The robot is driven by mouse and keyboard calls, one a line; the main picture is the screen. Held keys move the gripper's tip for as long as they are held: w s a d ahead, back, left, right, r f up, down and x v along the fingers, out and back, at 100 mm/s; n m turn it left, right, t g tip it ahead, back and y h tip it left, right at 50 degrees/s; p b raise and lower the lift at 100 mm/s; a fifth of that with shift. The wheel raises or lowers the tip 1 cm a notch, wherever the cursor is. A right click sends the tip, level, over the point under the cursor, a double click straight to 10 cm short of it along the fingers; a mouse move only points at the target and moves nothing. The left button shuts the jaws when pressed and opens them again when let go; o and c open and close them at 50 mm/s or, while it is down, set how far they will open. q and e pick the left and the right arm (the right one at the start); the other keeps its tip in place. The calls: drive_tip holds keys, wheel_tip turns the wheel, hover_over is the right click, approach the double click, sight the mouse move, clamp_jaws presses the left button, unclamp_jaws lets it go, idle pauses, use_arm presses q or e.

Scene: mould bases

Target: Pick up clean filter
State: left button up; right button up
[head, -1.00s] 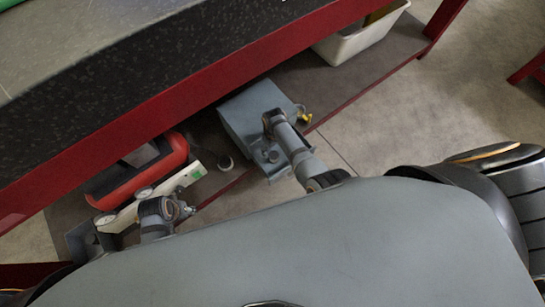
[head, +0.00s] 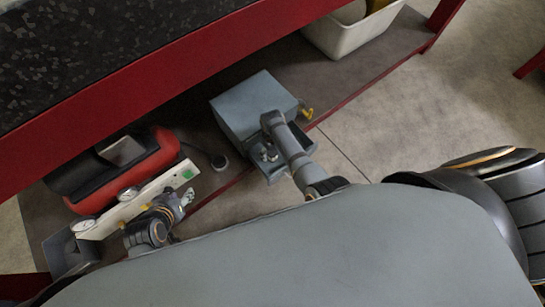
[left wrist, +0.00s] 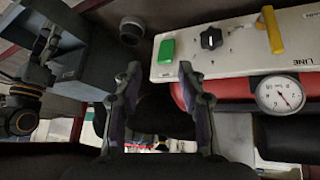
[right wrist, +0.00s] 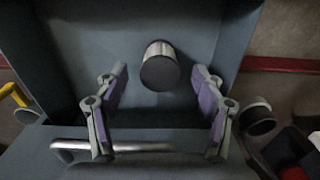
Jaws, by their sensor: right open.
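A short metal cylinder with a dark end, apparently the clean filter (right wrist: 160,72), sits in the open drawer (head: 288,166) of a grey cabinet (head: 250,100). My right gripper (right wrist: 160,92) is open over the drawer, with one finger on each side of the cylinder and gaps on both sides. In the head view my right arm hides part of the drawer. A second dark cylinder (head: 219,162) stands on the shelf beside the cabinet; it also shows in the left wrist view (left wrist: 131,30). My left gripper (left wrist: 162,85) is open and empty near the white panel (head: 150,193).
The panel carries a green block (left wrist: 166,48), a black knob (left wrist: 211,38), a yellow lever (left wrist: 272,30) and gauges (left wrist: 280,95). A red-and-black machine (head: 115,165) lies behind it. The drawer's bar handle (right wrist: 110,146) is below my right fingers. A white bin (head: 350,35) stands further right.

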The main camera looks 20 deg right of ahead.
drive_tip(key=shift+f+b, duration=0.8)
drive_tip(key=shift+b, duration=0.1)
use_arm(q)
drive_tip(key=w+r+t, duration=0.6)
drive_tip(key=w+r, duration=0.4)
drive_tip(key=shift+a+r+t, duration=0.25)
drive_tip(key=shift+a+t, duration=0.05)
drive_tip(key=shift+a, duration=0.1)
use_arm(e)
drive_tip(key=c, duration=1.2)
